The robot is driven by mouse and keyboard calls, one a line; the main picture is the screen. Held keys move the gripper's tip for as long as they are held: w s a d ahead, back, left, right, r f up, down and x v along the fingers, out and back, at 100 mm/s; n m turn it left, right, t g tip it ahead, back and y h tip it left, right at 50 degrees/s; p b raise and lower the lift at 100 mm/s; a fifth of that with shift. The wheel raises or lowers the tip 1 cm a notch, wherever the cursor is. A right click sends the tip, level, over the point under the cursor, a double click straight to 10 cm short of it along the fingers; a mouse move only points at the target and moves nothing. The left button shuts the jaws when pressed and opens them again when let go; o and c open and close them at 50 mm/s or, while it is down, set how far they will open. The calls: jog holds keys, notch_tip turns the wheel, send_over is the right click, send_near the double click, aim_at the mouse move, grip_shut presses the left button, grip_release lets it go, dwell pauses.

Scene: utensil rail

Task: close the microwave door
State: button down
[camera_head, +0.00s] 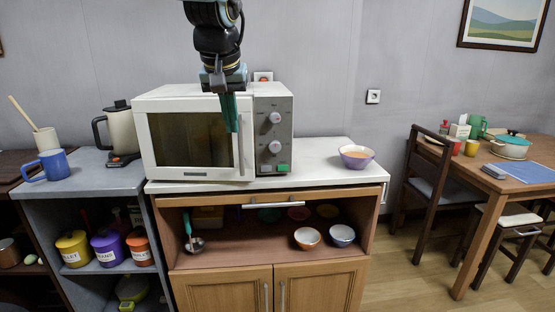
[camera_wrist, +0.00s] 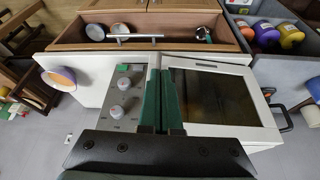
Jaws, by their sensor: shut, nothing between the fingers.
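The white microwave (camera_head: 190,92) stands on the white counter, with a grey control panel (camera_head: 273,135) on its right side. Its door (camera_head: 190,142) has a dark window and lies flush or nearly flush with the front; I cannot tell whether a thin gap is left. The door handle (camera_head: 241,155) is a vertical bar at the door's right edge, partly hidden by my gripper. My gripper (camera_head: 231,128) is shut and empty, pointing down in front of the door's right edge. In the wrist view my gripper (camera_wrist: 160,72) lies between the control panel (camera_wrist: 122,95) and the door window (camera_wrist: 215,98).
A purple bowl (camera_head: 356,156) stands on the counter right of the microwave. A kettle (camera_head: 121,130) and a blue mug (camera_head: 50,165) stand on the lower unit at left. An open shelf below holds bowls (camera_head: 307,238). A chair and table are at right.

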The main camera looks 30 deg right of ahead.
aim_at(243, 139)
jog(key=x, duration=0.3)
jog(key=w+p+x, duration=0.1)
jog(key=x, duration=0.3)
jog(key=d+p+x, duration=0.1)
jog(key=x, duration=0.2)
jog(key=shift+w+r, duration=0.1)
jog(key=shift+w, duration=0.35)
jog(key=shift+w+d+p, duration=0.35)
jog(key=shift+w+d, duration=0.15)
jog(key=shift+w, duration=0.15)
jog(key=shift+w+d+n+y+p, duration=0.3)
jog(key=shift+w+d+n+p, duration=0.3)
jog(key=shift+w+d, duration=0.55)
jog(key=shift+a, duration=0.1)
